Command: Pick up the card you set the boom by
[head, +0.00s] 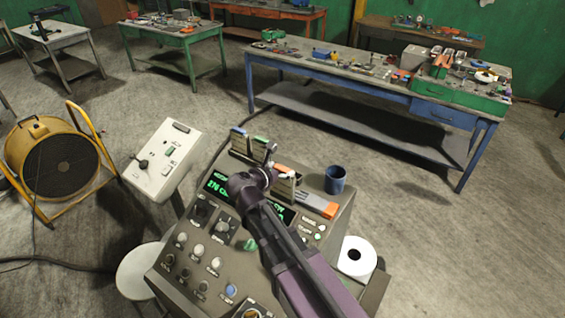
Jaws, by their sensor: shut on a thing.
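My gripper (272,168) is over the top of the grey console, by the two card racks. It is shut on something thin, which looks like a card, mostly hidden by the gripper. One rack (243,150), left of my gripper, has cards with blue and green tops. The other rack (287,187), just right of it, has an orange-topped card (281,168). I cannot tell which card the fingers hold. A grey and orange flat piece (318,204) lies on the console's right. The console's green-lit display (217,184) is partly covered by my arm.
A blue mug (335,180) stands at the console's back right. A white roll (356,256) sits at its right side. A white control box (163,158) and a yellow fan (52,162) stand left. A cluttered blue workbench (398,103) is behind, with open floor between.

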